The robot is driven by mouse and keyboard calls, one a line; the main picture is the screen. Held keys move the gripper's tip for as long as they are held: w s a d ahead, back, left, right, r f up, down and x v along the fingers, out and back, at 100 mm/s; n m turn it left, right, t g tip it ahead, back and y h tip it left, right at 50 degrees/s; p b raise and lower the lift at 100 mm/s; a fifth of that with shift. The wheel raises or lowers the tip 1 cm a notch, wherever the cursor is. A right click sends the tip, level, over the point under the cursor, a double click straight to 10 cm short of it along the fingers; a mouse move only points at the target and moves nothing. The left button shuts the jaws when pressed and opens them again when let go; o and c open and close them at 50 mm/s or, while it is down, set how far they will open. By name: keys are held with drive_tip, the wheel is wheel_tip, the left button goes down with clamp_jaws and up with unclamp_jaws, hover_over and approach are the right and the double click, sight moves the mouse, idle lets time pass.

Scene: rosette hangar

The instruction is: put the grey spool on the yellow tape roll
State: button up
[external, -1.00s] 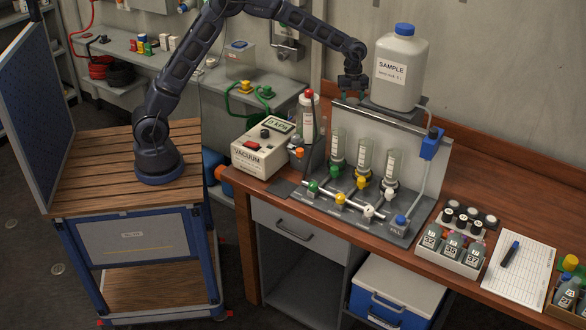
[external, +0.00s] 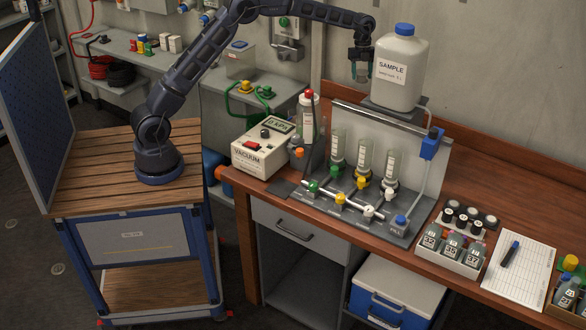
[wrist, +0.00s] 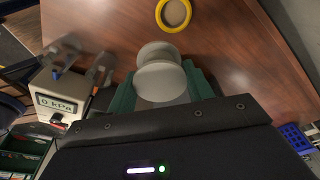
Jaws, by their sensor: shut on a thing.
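The grey spool (wrist: 160,72) is between the green fingers of my gripper (wrist: 161,90) in the wrist view, and the gripper is shut on it. One round flange faces the camera. The yellow tape roll (wrist: 173,14) lies flat on the wooden bench top, ahead of the spool and apart from it, near the top edge of the wrist view. In the external view my gripper (external: 361,72) hangs fingers down, above the back of the bench and just left of the sample jug. The tape roll does not show in the external view.
The white sample jug (external: 399,68) stands close to my gripper, above the upright panel (external: 420,153) of the filter rack. The vacuum unit (external: 263,146) is left of the rack and also shows in the wrist view (wrist: 59,101). Bare bench surrounds the tape roll.

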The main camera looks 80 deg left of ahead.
wheel_tip(320, 180, down, 19)
drive_tip(key=shift+d, duration=0.1)
idle(0.5)
drive_tip(key=o, duration=1)
drive_tip(key=shift+f, duration=0.15)
drive_tip(key=shift+c, duration=0.2)
